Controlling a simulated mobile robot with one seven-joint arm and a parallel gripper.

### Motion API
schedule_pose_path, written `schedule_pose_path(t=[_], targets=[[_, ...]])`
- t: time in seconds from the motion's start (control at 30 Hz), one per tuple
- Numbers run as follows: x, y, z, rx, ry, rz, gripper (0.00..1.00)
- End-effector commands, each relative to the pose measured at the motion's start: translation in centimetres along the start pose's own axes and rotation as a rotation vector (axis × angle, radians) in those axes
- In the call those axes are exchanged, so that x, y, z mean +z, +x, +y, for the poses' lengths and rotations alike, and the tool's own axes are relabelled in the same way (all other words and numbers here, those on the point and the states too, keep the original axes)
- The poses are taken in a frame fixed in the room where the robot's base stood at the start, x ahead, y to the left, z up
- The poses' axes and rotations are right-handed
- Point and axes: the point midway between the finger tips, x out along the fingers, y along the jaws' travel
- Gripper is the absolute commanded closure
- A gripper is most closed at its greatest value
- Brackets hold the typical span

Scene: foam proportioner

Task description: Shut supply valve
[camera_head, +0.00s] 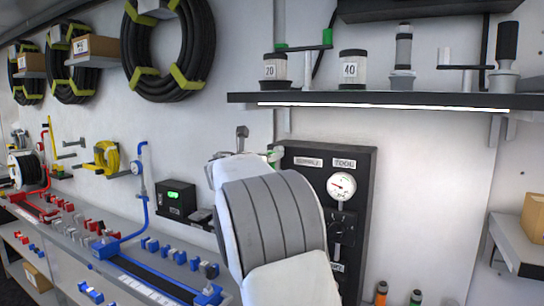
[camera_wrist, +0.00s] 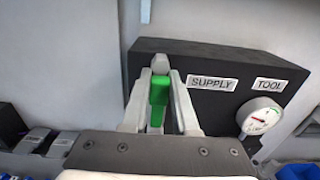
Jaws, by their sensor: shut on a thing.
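The supply valve's green handle (camera_wrist: 158,92) stands between the two fingers of my gripper (camera_wrist: 160,90) in the wrist view. The fingers are closed on it from both sides. The handle sits at the left edge of a black panel (camera_wrist: 210,110), beside a label reading SUPPLY (camera_wrist: 213,82). In the head view my arm covers most of the left part of the panel (camera_head: 362,165). Only a small bit of green (camera_head: 274,153) shows there at the panel's upper left corner. The valve body is hidden.
A round gauge (camera_head: 341,187) and a TOOL label (camera_head: 344,163) are on the panel. A shelf (camera_head: 400,101) with jars marked 20 and 40 juts out above. A bench with blue and red parts lies at lower left. Coiled black hoses (camera_head: 168,50) hang on the wall.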

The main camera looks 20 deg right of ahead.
Motion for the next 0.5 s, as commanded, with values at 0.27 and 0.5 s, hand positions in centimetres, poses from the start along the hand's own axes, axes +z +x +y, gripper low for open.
schedule_pose_path(t=[0.27,0.5], targets=[[-0.2,0.0,-0.2,0.0,0.03,-0.001,1.0],[-0.6,0.0,-1.2,0.0,0.157,-0.002,1.0]])
